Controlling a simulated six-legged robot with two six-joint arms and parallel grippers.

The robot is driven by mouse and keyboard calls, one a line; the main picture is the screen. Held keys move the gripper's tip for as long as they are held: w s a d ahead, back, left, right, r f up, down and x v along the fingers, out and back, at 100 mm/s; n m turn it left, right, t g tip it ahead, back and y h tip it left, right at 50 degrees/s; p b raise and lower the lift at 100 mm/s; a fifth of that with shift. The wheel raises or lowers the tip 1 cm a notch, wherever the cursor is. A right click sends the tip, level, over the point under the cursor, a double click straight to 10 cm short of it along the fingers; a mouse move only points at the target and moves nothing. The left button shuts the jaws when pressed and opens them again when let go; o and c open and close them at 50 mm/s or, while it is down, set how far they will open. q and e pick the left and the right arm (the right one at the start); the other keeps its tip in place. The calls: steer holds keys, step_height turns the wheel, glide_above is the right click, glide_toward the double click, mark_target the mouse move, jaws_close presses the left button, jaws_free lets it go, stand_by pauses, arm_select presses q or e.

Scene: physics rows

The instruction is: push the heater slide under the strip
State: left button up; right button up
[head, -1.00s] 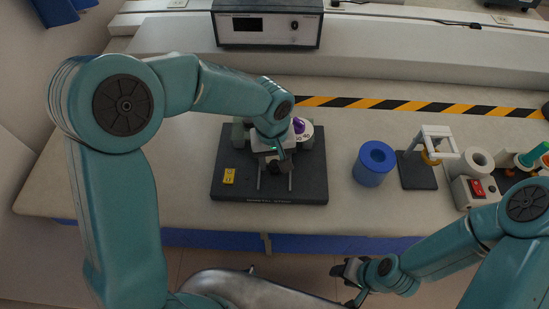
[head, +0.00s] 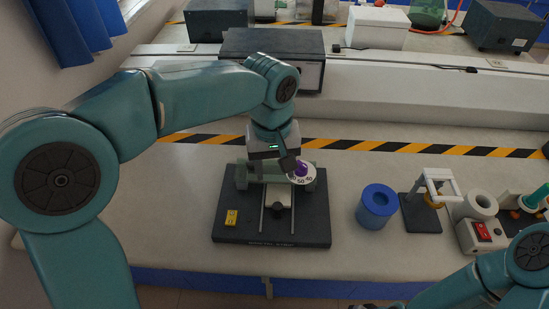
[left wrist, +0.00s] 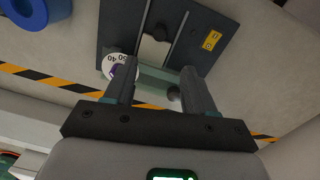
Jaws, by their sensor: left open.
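A dark base plate (head: 231,215) with two rails lies on the bench. The pale heater slide (head: 281,190) sits between the rails, with a black knob (head: 280,211) at its front. The slide also shows in the left wrist view (left wrist: 152,52). A grey-green crosspiece (left wrist: 165,82) spans the plate's back; I cannot make out the strip itself. My left gripper (head: 288,163) hangs above that back part, beside a white dial (head: 306,178) with a purple knob. In the left wrist view its fingers (left wrist: 157,92) are apart with nothing gripped.
A blue ring-shaped holder (head: 377,206) stands right of the plate. Beyond it are a dark-based stand (head: 424,213) and a white box with a red switch (head: 482,233). A striped tape (head: 400,146) crosses the bench behind. Bench in front of the plate is clear.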

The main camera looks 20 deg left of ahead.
arm_select(q)
steer(key=shift+r, duration=1.05)
